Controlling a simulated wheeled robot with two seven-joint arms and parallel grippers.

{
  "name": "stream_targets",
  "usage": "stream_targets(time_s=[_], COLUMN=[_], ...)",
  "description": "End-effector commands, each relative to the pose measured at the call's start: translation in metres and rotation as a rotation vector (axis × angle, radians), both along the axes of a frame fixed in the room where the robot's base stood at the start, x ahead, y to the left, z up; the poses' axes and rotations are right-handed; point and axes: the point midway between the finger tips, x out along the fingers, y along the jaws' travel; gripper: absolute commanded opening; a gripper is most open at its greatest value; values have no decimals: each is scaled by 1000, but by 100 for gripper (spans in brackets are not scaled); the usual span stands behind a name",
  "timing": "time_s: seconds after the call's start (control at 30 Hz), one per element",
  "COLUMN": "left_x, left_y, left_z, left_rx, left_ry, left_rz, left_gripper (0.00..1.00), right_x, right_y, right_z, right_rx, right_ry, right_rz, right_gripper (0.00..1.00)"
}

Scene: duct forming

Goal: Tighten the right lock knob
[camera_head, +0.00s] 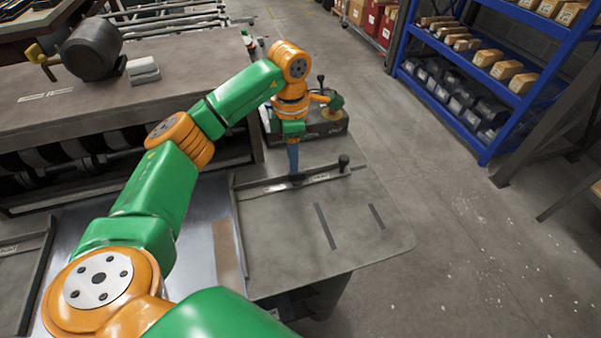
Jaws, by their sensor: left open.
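A black lock knob (344,160) stands upright at the right end of a dark straight bar (320,178) that lies across the flat grey table (290,235). My left gripper (294,176) points down over the bar, a short way left of this knob and apart from it. Its jaws are open, but the small gap between the fingers is hard to make out. Whatever is directly under the fingertips is hidden. My right gripper is out of view.
Behind my left gripper stands a dark box (325,125) with a black-topped lever (320,79). Slots (326,226) cut the table's right part. A blue shelf (480,75) with bins stands at right. The floor between is clear.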

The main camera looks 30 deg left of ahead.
Motion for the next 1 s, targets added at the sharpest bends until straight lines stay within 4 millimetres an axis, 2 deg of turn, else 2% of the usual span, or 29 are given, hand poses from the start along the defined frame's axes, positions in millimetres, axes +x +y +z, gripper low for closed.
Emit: stream_targets(time_s=[0.03,0.23,0.5,0.53,0.67,0.7,1.0], left_x=[-1,0,0,0,0,0,0], left_y=[0,0,0,0,-1,-1,-1], left_z=[-8,-39,-46,-46,-45,-45,-46], left_rx=[1,0,1,1,1,1,1], left_ry=[6,3,-1,-1,-1,-1,-1], left_rz=[1,0,0,0,1,1,-9], left_gripper=[44,44,44,38,3,0,0], right_x=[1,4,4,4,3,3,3], right_y=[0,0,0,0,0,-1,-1], right_z=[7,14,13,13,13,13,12], right_rx=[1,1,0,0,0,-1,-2], right_ry=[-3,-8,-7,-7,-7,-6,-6], right_rz=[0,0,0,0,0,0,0], right_gripper=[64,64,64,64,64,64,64])
